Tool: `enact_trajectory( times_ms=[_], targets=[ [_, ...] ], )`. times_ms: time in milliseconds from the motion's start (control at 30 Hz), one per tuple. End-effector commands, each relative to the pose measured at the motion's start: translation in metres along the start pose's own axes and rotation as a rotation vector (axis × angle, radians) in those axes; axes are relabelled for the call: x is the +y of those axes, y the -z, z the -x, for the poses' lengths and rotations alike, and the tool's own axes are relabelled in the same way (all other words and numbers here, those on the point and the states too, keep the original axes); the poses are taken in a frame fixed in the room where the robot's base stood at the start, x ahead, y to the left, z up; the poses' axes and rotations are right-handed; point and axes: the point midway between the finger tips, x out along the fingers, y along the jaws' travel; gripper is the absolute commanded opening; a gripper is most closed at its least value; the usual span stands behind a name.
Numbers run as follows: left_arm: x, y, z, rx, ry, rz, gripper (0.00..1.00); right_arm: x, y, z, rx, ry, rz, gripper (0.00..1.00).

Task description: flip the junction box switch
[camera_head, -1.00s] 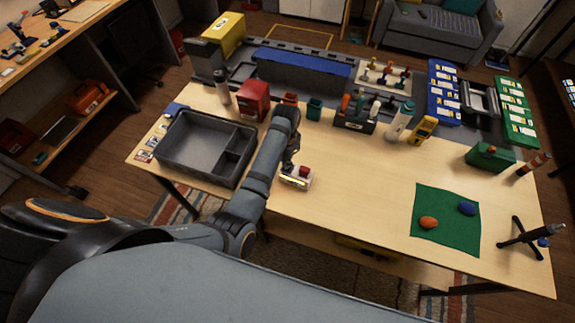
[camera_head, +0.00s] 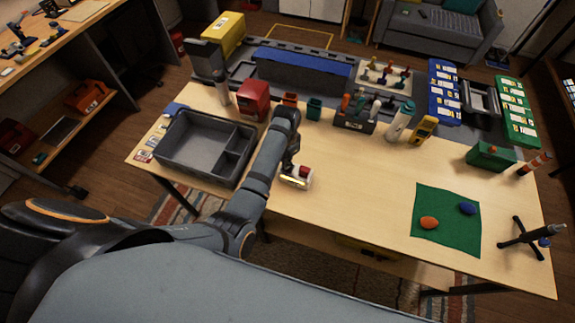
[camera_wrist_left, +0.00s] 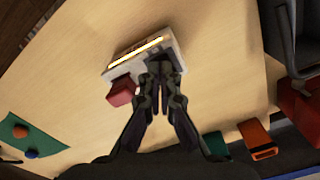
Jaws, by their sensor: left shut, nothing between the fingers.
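A small white box (camera_head: 296,179), apparently the junction box, sits on the wooden table with a glowing yellow strip on its near side and a red part on top. It also shows in the left wrist view (camera_wrist_left: 147,62), with a red block (camera_wrist_left: 121,91) at its lower left side. My left gripper (camera_head: 288,167) is shut and empty, right at the box. In the wrist view its fingertips (camera_wrist_left: 159,72) lie over the box's edge; I cannot tell whether they touch. The fingers hide part of the box, and I cannot make out the switch. My right gripper is out of view.
A grey divided tray (camera_head: 196,148) stands left of my left arm. A red box (camera_head: 253,101) and small red and teal bins (camera_head: 314,109) stand behind. A green mat (camera_head: 445,240) lies right. The table's middle is clear.

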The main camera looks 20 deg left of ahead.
Motion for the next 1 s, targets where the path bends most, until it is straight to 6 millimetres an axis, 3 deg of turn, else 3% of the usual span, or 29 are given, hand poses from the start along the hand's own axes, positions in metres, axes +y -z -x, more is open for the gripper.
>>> enact_trajectory(
  times_ms=[1000],
  targets=[
    [0.0, 0.0, -0.016, 0.0, 0.0, 0.0, 0.0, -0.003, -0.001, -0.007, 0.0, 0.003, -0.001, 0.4]
  ],
)
